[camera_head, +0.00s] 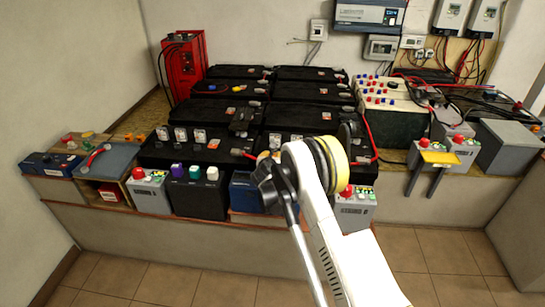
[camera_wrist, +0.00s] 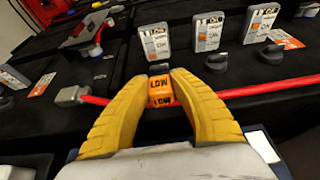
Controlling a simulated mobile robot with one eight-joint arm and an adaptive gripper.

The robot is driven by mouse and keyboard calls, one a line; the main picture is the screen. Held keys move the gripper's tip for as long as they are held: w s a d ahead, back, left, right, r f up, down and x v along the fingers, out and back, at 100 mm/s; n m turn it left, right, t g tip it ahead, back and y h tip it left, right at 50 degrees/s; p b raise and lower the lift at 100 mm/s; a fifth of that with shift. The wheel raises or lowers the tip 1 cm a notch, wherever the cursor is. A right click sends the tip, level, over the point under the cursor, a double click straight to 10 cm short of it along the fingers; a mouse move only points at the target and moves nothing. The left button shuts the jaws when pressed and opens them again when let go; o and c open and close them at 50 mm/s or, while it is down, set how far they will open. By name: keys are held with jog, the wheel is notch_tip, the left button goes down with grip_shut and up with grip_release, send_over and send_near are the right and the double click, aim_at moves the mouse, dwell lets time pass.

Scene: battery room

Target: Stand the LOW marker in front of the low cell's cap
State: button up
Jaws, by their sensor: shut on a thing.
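In the wrist view, my gripper (camera_wrist: 160,88) has its yellow fingers closed on the orange LOW marker (camera_wrist: 160,92), whose black lettering faces the camera. It is held above the black battery top; whether its base touches cannot be told. Three grey gauges with small displays stand beyond it: left (camera_wrist: 155,42), middle (camera_wrist: 209,33) and right (camera_wrist: 261,24). Black caps stand in front of the middle gauge (camera_wrist: 217,62) and right gauge (camera_wrist: 272,54). A dark cap-like piece (camera_wrist: 159,68) shows just behind the marker, partly hidden. The displays are too small to read surely. My arm hides the fingers in the head view.
A red cable (camera_wrist: 250,91) runs across the battery top on both sides of the marker, from a grey clamp (camera_wrist: 72,96) at left. In the head view, several black batteries (camera_head: 215,112) fill the bench, and a red charger (camera_head: 183,65) stands at back left.

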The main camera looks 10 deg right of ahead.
jog(key=o, duration=0.9)
jog(key=shift+f, duration=0.1)
